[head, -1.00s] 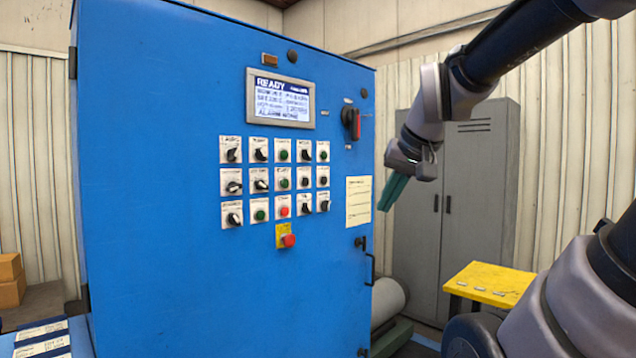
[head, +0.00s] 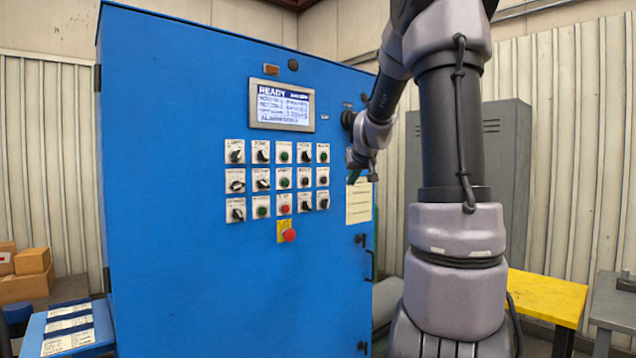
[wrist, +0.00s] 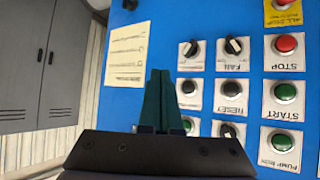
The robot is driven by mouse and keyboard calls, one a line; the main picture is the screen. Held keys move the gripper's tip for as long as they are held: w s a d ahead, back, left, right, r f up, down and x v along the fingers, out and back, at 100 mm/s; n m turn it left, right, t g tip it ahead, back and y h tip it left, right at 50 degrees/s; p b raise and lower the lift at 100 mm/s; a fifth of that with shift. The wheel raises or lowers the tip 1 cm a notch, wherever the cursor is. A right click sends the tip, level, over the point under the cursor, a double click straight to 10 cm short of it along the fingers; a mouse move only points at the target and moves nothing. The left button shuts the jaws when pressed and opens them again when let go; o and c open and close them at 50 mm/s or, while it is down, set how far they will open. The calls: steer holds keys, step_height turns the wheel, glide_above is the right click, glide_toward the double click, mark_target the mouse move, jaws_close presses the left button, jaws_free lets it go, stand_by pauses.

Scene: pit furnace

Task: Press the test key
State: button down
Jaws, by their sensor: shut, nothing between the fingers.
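The blue cabinet's panel (head: 240,290) carries rows of knobs and push buttons under small white label plates. I cannot read a test label in either view. A black push button (wrist: 189,87) in the column nearest the paper note sits just right of my fingertips in the wrist view. It also shows in the head view at the right end of the middle row (head: 323,181); its label is unreadable. My gripper (wrist: 158,72), with dark green fingers, is shut and empty. In the head view my gripper (head: 353,177) is right of the button rows, apart from them.
In the inverted wrist view the RESET button (wrist: 231,88), START button (wrist: 285,92) and red STOP button (wrist: 286,44) are close by. A red emergency button (head: 289,235) sits below the rows. A paper note (head: 359,204) and door handle (head: 371,265) are to the right.

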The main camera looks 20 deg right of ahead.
mark_target(324, 180)
steer(key=shift+w+a, duration=0.1)
steer(key=shift+w+a, duration=0.45)
steer(key=shift+w, duration=0.9)
steer(key=shift+w+a, duration=0.5)
steer(key=shift+w, duration=0.8)
steer(key=shift+w+a, duration=0.45)
steer(key=shift+w, duration=0.9)
steer(key=shift+w+a, duration=0.15)
steer(key=shift+w, duration=0.25)
steer(key=shift+w+a, duration=0.1)
steer(key=shift+w, duration=0.25)
steer(key=shift+s, duration=0.1)
steer(key=shift+s+d, duration=0.25)
steer(key=shift+s, duration=0.4)
